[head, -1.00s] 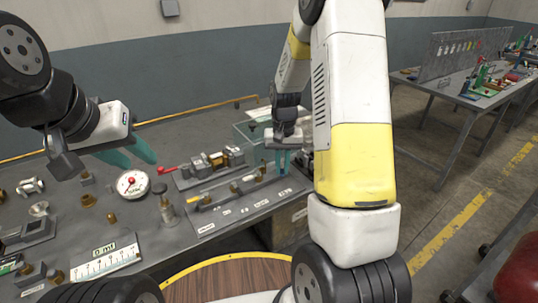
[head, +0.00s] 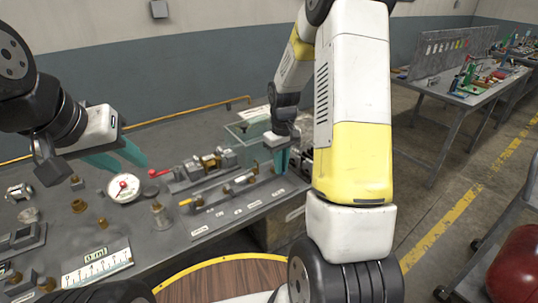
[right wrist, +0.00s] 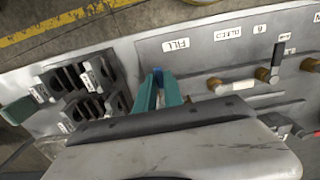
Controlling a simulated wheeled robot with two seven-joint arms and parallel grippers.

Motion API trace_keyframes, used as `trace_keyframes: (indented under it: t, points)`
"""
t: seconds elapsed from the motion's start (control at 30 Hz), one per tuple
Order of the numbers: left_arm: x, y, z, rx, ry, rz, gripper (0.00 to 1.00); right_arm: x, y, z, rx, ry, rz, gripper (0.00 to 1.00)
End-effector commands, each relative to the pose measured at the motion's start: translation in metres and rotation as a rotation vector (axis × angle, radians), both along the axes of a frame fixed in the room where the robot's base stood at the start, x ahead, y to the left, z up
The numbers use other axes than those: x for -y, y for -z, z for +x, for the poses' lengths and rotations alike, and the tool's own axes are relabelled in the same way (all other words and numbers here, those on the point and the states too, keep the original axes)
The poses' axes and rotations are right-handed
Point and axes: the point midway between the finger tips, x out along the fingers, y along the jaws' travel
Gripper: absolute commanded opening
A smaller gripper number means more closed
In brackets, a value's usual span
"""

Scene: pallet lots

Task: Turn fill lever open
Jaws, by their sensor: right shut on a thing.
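My right gripper (head: 282,160) is at the right end of the valve panel in the head view. My left gripper (head: 118,157) is open and empty, above the bench to the left of the panel, near the round dial gauge (head: 123,187).
A red-handled valve (head: 158,172) stands behind. A clear-walled bin (head: 244,130) is behind my right gripper. Black clamps (right wrist: 85,85) lie close beside it in the wrist view. A scale plate (head: 97,262) lies front left.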

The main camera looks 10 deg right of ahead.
Motion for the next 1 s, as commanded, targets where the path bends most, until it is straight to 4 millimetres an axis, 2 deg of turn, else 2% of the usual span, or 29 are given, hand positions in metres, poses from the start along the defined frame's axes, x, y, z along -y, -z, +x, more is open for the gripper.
trace_keyframes:
  t: [0.37, 0.4, 0.43, 0.77, 0.87, 1.0]
  points:
    - [0.000, 0.000, 0.000, 0.000, 0.000, 0.000, 0.36, 0.000, -0.001, 0.001, 0.004, -0.007, -0.001, 0.00]
    - [0.000, 0.000, 0.000, 0.000, 0.000, 0.000, 0.36, 0.000, -0.001, 0.001, 0.004, -0.007, -0.001, 0.14]
    - [0.000, 0.000, 0.000, 0.000, 0.000, 0.000, 0.36, 0.000, -0.001, 0.001, 0.004, -0.007, -0.001, 0.20]
    - [0.000, 0.000, 0.000, 0.000, 0.000, 0.000, 0.36, 0.000, -0.002, 0.001, 0.002, -0.005, 0.000, 0.21]
    - [0.000, 0.000, 0.000, 0.000, 0.000, 0.000, 0.36, 0.000, -0.010, 0.001, 0.004, -0.005, 0.000, 0.21]
    - [0.000, 0.000, 0.000, 0.000, 0.000, 0.000, 0.36, 0.000, -0.033, 0.001, 0.006, -0.004, -0.001, 0.21]
